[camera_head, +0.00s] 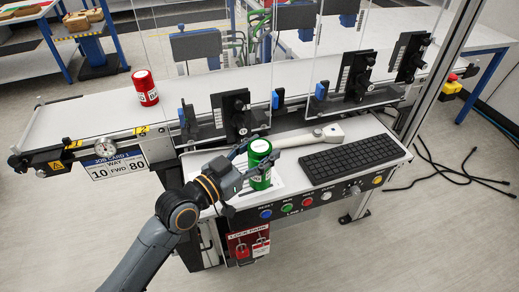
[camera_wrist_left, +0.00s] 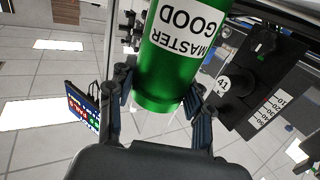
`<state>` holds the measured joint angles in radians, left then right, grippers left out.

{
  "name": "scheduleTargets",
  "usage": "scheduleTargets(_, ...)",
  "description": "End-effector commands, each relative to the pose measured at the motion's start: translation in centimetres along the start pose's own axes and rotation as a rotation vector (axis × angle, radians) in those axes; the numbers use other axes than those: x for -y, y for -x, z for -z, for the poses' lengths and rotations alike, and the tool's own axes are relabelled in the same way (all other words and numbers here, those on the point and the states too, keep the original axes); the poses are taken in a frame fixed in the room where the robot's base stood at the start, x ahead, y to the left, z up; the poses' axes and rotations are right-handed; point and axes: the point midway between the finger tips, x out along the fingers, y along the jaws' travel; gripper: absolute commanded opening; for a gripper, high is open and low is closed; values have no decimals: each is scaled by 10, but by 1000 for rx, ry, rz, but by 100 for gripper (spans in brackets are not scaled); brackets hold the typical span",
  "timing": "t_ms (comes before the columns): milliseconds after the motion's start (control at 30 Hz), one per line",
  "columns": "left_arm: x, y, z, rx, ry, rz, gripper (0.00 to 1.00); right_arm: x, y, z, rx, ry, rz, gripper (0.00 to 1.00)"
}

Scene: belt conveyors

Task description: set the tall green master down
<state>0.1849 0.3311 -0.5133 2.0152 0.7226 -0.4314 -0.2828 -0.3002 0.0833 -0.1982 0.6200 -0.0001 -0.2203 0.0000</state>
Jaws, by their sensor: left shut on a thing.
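The tall green master (camera_head: 260,180) is a green cylinder with a white label, over the left part of the control shelf (camera_head: 296,204) in the head view. In the left wrist view the green master (camera_wrist_left: 165,75) fills the middle, its label reading MASTER GOOD. My left gripper (camera_head: 250,168) comes from the left and is shut on it; its fingers flank the cylinder in the wrist view (camera_wrist_left: 160,108). The head view does not show clearly whether its base touches the shelf. My right gripper is not in view.
A red can (camera_head: 145,88) stands on the belt (camera_head: 95,112). A black keyboard (camera_head: 352,160) and a pale handheld device (camera_head: 308,138) lie right of the master. Buttons (camera_head: 287,206) line the shelf front. Clear guard panels and black fixtures (camera_head: 238,113) stand behind.

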Motion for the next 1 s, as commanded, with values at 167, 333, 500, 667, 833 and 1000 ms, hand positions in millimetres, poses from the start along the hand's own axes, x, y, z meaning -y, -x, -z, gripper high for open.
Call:
scheduleTargets(167,0,0,0,-6,-2,1,0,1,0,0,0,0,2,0)
scheduleTargets(333,0,0,-2,-5,-2,1,0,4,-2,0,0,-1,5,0)
scheduleTargets(500,0,0,-5,-1,-1,0,73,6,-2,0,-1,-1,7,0)
scheduleTargets(667,0,0,-4,-1,-1,0,73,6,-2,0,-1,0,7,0)
scheduleTargets(833,0,0,-3,-1,-1,0,73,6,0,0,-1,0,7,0)
scheduleTargets(1000,1,16,-4,0,-2,2,73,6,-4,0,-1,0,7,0)
